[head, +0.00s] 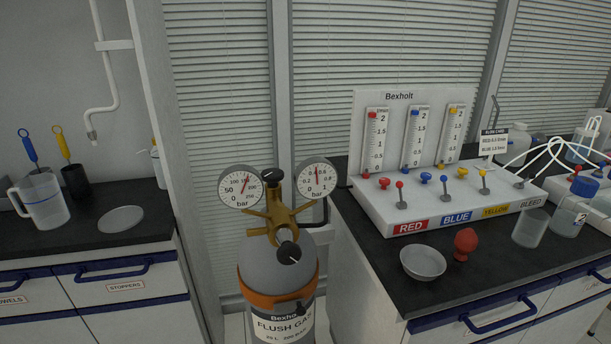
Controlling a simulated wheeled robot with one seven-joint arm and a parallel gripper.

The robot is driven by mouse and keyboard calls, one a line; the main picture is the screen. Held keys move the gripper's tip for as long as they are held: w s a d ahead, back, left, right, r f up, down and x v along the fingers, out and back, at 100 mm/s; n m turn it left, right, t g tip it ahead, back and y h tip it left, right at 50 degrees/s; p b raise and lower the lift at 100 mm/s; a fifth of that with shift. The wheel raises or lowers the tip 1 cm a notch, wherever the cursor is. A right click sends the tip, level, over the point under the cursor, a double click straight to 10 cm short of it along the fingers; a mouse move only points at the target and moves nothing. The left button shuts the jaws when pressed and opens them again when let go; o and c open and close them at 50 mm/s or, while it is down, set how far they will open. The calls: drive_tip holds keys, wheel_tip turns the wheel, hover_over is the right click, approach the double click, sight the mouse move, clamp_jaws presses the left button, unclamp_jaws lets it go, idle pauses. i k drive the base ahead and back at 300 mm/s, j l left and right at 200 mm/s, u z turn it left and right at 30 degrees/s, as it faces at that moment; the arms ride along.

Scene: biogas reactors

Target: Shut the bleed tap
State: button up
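The white Bexholt panel (365,205) stands on the dark bench at the right. Its front edge carries labels RED, BLUE, YELLOW and BLEED. The bleed tap (520,184) is a small grey lever above the BLEED label (531,203), near the panel's right end. It looks tilted, but it is too small to tell whether it is open or shut. Red (400,187), blue (446,182) and yellow (483,176) levers stand to its left. My gripper is not in view.
A flush gas cylinder (265,268) with two gauges stands between the benches. In front of the panel are a metal bowl (422,263), a red bulb (465,242) and a clear beaker (530,228). White tubes (550,150) arch beside the bleed tap to bottles at the right.

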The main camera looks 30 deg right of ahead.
sight(532, 174)
drive_tip(key=z, duration=1.5)
drive_tip(key=i+l+z, duration=0.8)
drive_tip(key=i+z, duration=0.25)
drive_tip(key=z, duration=0.15)
